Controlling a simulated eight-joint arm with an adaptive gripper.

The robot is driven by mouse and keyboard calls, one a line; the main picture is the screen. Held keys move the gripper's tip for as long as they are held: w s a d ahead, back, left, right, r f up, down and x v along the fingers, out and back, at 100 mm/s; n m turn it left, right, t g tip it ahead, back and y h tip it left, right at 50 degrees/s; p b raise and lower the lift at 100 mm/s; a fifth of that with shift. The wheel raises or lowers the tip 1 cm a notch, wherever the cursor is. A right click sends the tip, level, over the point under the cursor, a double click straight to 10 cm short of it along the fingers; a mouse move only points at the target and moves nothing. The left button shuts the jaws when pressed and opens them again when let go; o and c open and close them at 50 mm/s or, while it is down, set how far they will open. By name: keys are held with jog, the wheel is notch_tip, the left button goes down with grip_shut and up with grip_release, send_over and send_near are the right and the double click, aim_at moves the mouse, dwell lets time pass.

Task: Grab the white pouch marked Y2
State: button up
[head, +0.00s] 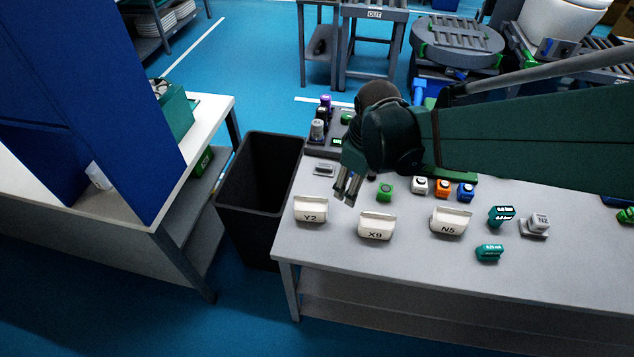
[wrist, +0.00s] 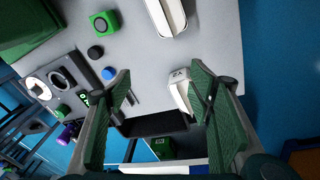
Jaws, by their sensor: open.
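The white pouch marked Y2 (head: 311,209) lies at the near left corner of the grey table in the head view. In the wrist view the Y2 pouch (wrist: 181,94) shows close beside the right finger, partly inside the gap between the fingers. My gripper (head: 347,190) points down above the table, to the right of and a little behind the Y2 pouch in the head view. In the wrist view my gripper (wrist: 160,82) is open, with nothing held between its green-padded fingers. It is apart from the pouch.
Pouches X9 (head: 376,226) and N5 (head: 450,221) lie to the right of Y2. A green button box (head: 385,192) and other coloured button boxes stand behind them. A black bin (head: 258,180) stands on the floor just left of the table. Bare tabletop surrounds Y2.

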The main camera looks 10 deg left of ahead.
aim_at(311, 203)
jog(key=a+f+n+p, duration=0.1)
jog(key=a+f, duration=0.1)
jog(key=a, duration=0.1)
jog(key=a+f+n+g+p, duration=0.1)
jog(key=a+f+n, duration=0.1)
jog(key=a, duration=0.2)
jog(key=a+f+n+p, duration=0.1)
jog(key=a+f+n, duration=0.1)
jog(key=a, duration=0.2)
jog(key=shift+s+a+g+h, duration=0.1)
jog(key=shift+g+h, duration=0.2)
jog(key=shift+s+a+f+p, duration=0.1)
jog(key=shift+a+f+p, duration=0.2)
jog(key=shift+a+f, duration=0.1)
jog(key=shift+f, duration=1.3)
jog(key=shift+f+b, duration=0.1)
jog(key=shift+b, duration=0.2)
jog(key=shift+f+b, duration=0.5)
jog(key=shift+f, duration=2)
jog(key=c, duration=1)
